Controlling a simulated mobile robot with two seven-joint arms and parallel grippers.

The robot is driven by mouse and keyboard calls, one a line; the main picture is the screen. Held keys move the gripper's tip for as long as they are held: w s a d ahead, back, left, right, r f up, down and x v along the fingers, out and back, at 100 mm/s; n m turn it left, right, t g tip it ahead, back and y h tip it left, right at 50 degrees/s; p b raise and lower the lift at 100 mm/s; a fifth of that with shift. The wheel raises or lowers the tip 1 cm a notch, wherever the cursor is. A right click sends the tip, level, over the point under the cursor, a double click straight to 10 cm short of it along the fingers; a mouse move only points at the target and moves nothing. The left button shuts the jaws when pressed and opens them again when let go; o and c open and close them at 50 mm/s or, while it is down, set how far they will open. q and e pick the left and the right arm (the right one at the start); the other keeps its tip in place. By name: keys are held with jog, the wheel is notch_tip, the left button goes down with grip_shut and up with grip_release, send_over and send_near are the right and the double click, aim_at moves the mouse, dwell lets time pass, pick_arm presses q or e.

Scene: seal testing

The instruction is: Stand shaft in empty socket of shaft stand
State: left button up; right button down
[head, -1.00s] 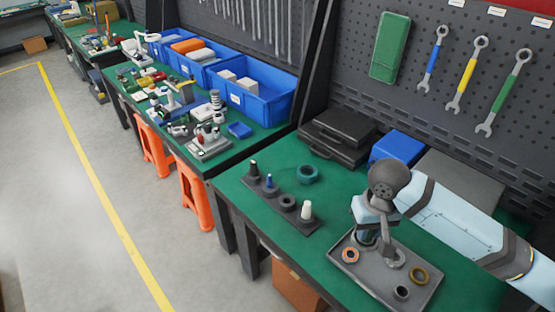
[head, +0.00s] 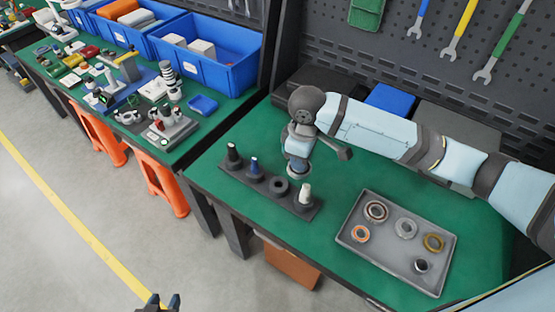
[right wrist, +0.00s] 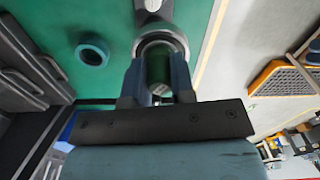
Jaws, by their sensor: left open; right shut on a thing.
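The shaft stand (head: 228,174) is a dark strip near the bench's front edge. It bears a black shaft (head: 233,153), a blue-tipped shaft (head: 254,166) and a white shaft (head: 305,194). The empty socket (head: 279,187) shows as a dark ring between the blue and white ones. My right gripper (head: 299,170) is low beside the stand, on its far side. In the right wrist view its fingers (right wrist: 157,85) are shut on a grey ring-shaped thing (right wrist: 158,41); whether this is a shaft I cannot tell. My left gripper (head: 160,304) is open and empty at the bottom edge.
A grey tray (head: 350,245) with several rings lies to the right. A teal ring (right wrist: 92,50) lies on the green bench. Dark cases and a blue box (head: 390,98) stand behind. Green bench between stand and tray is clear.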

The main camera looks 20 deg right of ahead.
jog(key=w+a+f+n+b, duration=0.3)
jog(key=w+f+n+b, duration=0.2)
jog(key=f+n+b, duration=0.3)
jog(key=n, duration=0.4)
jog(key=shift+w+a+f+n+b, duration=0.25)
jog(key=shift+w+n+b, duration=0.15)
jog(key=shift+f, duration=0.1)
jog(key=shift+f, duration=1.7)
jog(key=shift+p, duration=0.8)
